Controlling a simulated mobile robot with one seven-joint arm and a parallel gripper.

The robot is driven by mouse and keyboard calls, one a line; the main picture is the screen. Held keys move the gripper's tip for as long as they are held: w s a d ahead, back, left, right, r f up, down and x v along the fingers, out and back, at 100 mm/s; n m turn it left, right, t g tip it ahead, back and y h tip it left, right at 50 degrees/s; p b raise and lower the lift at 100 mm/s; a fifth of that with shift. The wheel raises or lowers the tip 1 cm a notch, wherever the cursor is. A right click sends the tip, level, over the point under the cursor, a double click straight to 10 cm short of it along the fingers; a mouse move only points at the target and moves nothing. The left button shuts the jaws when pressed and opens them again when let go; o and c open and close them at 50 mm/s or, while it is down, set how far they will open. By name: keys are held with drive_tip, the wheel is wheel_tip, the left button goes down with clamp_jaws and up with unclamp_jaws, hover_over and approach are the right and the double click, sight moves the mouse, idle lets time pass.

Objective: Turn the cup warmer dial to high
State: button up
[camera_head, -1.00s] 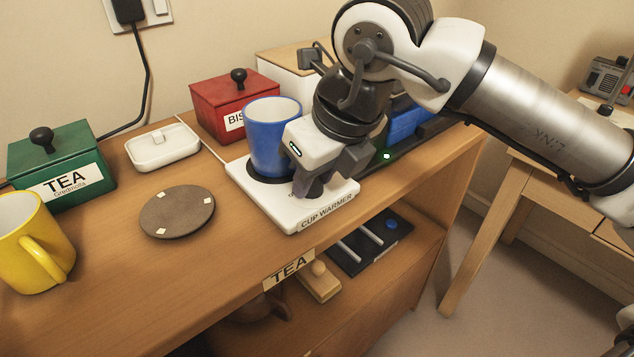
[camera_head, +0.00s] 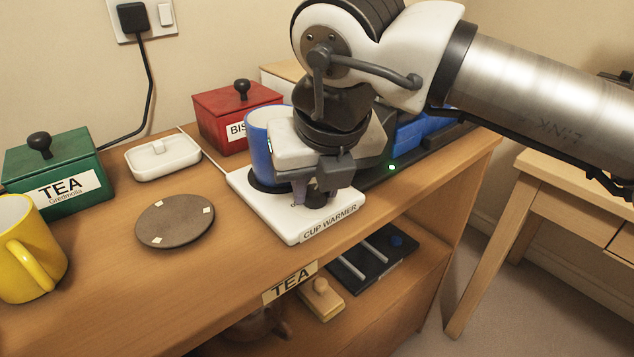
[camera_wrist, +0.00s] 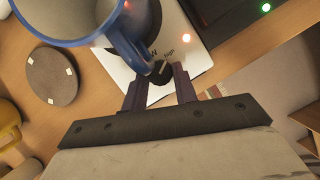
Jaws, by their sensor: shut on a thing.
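The white cup warmer (camera_head: 296,233) sits near the front edge of the wooden counter. I cannot tell clearly where the dial points. A small red light (camera_wrist: 186,34) glows on the warmer. The blue cup (camera_head: 262,146) stands on the warmer, partly hidden by my gripper.
The cup's handle (camera_wrist: 128,50) is close to my left finger in the wrist view.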

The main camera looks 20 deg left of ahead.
drive_tip(key=o, duration=1)
drive_tip(key=shift+c, duration=0.2)
drive_tip(key=p+v, duration=0.3)
drive_tip(key=v, duration=1.1)
drive_tip(key=shift+f, duration=0.1)
